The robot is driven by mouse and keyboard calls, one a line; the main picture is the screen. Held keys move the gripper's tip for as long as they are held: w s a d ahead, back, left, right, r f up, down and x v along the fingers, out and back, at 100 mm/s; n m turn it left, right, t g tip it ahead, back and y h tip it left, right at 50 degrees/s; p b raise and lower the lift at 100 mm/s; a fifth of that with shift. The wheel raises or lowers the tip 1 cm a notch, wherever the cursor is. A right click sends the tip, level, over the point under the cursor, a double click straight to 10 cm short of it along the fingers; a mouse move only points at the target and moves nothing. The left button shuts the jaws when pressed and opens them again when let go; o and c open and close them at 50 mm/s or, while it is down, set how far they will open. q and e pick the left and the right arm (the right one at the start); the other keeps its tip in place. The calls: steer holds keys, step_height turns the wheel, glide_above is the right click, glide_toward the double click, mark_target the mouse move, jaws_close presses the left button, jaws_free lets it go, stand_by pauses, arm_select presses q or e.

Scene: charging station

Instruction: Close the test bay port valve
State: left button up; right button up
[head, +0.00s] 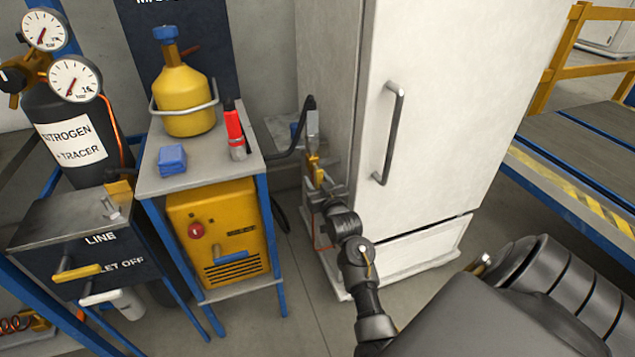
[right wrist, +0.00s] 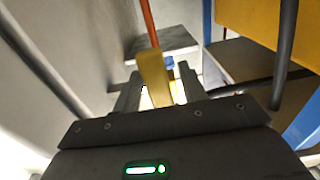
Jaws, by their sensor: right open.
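The test bay port valve shows as a small brass-yellow fitting (head: 314,161) with a grey upper part, beside the left side of the white cabinet. In the right wrist view its yellow lever (right wrist: 154,76) stands between the fingers, with an orange line above it. My right gripper (head: 325,188) is at the fitting, its two fingers open on either side of the lever in the wrist view (right wrist: 157,93). Whether either finger touches it I cannot tell. The fingers partly hide the lower part of the valve. My left gripper is not in view.
The white cabinet (head: 440,120) with a grey handle stands right of the valve. A black hose (head: 292,148) reaches the valve. Floor shows between cart and cabinet.

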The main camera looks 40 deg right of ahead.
steer(key=shift+w, duration=0.15)
steer(key=shift+c, duration=0.3)
jaws_close()
steer(key=shift+d, duration=0.1)
